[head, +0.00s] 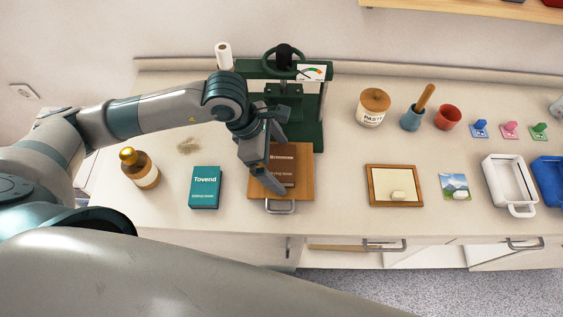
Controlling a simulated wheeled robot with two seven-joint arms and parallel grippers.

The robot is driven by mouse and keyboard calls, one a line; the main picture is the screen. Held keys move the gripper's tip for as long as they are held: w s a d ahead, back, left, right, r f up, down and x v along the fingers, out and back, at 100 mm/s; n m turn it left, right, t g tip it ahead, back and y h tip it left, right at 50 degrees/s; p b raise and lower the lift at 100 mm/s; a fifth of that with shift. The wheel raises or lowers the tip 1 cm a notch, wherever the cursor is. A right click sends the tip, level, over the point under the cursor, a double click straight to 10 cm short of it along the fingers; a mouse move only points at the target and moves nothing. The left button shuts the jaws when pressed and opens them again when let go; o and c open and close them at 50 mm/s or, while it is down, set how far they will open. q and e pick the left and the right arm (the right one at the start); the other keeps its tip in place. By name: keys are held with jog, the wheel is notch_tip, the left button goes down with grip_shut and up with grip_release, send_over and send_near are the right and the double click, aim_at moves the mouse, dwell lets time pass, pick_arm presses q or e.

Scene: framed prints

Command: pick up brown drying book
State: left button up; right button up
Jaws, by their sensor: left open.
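The brown drying book (286,152) lies flat on a wooden board (305,182) with a metal handle, in front of the green press. Part of the book is hidden by my left gripper. My left gripper (264,180) is open and sits over the left side of the book and board. I cannot tell whether its fingers touch the book. My right gripper does not show.
The green press (312,130) stands right behind the board. A teal box (204,188) and a brown bottle (139,168) stand to the left. A framed board (394,186), a paste jar (373,107) and a white tray (509,183) are to the right.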

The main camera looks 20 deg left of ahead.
aim_at(287, 162)
pick_arm(q)
jog(key=c, duration=1.3)
jog(key=shift+o, duration=0.2)
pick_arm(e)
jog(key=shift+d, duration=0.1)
pick_arm(q)
jog(key=shift+r, duration=0.2)
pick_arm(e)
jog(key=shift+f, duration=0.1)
